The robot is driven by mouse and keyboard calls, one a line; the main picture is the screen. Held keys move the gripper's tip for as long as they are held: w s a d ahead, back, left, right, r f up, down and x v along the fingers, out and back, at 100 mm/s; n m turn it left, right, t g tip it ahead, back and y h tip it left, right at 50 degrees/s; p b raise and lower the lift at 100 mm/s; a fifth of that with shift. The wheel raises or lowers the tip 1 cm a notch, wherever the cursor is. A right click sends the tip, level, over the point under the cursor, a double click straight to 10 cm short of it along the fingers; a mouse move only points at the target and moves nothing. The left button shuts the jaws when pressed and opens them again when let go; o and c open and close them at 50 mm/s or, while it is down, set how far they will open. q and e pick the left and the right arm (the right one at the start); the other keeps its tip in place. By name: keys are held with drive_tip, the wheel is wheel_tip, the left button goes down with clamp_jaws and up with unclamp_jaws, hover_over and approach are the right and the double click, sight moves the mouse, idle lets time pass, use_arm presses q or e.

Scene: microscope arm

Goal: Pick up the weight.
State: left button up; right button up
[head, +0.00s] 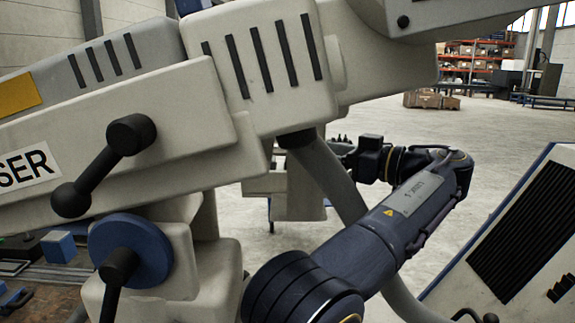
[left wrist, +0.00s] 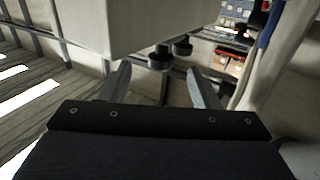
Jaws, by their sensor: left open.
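I cannot single out the weight with certainty in either view. My left gripper (left wrist: 158,82) is open in the left wrist view, with nothing between its two grey fingers. A pale block (left wrist: 150,25) fills the upper middle there, close beyond the fingers. Two black round parts, one a black knob (left wrist: 158,60), show at its lower edge, past the fingertips and apart from them. In the head view a dark blue arm of mine folds back behind the large microscope arm (head: 120,120); its end is small and partly hidden. My right gripper is not clearly in view.
The bulky microscope arm, with a black handle (head: 100,165) and a blue disc (head: 130,250), crosses the left and top of the head view. A slanted pale panel (head: 465,265) with a blue edge stands at right. Open floor (head: 500,140) lies behind.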

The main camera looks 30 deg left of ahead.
use_arm(q)
drive_tip(key=shift+a+r, duration=0.15)
drive_tip(key=shift+a, duration=0.7)
drive_tip(key=a, duration=0.1)
drive_tip(key=a+p, duration=0.1)
drive_tip(key=a, duration=0.1)
drive_tip(key=a+p, duration=0.1)
drive_tip(key=shift+a+r, duration=0.25)
drive_tip(key=shift+a, duration=0.15)
drive_tip(key=shift+a+f+p, duration=0.1)
drive_tip(key=shift+a+p, duration=0.2)
clamp_jaws()
